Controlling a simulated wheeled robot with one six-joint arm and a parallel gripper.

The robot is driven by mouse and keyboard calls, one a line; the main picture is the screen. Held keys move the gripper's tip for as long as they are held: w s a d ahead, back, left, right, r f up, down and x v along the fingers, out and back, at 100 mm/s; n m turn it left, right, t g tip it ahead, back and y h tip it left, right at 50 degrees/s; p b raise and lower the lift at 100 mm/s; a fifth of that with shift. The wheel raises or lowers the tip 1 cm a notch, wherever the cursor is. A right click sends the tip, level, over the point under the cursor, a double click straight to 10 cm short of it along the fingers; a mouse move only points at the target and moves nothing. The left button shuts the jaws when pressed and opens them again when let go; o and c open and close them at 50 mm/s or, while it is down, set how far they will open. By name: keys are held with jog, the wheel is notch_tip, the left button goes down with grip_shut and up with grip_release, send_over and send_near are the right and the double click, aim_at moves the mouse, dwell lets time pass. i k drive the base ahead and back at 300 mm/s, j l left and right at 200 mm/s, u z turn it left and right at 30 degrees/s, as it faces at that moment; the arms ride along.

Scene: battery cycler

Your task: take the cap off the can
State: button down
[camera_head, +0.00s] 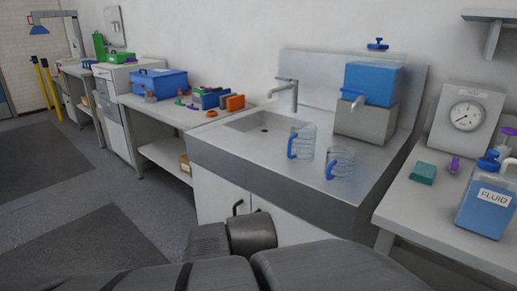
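A blue can labelled FLUID (481,213) stands upright on the bench at the right edge. A blue cap (488,162) sits on its top. The can's right side runs close to the picture's edge. My arm's dark grey links cross the bottom of the view, left of the can and well apart from it. My gripper is not in view.
A teal block (423,173), a purple item (454,165) and a dial gauge (467,116) are near the can. On the sink counter (250,160) stand two clear jugs with blue handles (301,142) (340,163) and a blue tank (373,83) with a tap. The bench front is bare.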

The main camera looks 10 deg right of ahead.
aim_at(489, 164)
jog(key=z, duration=2.25)
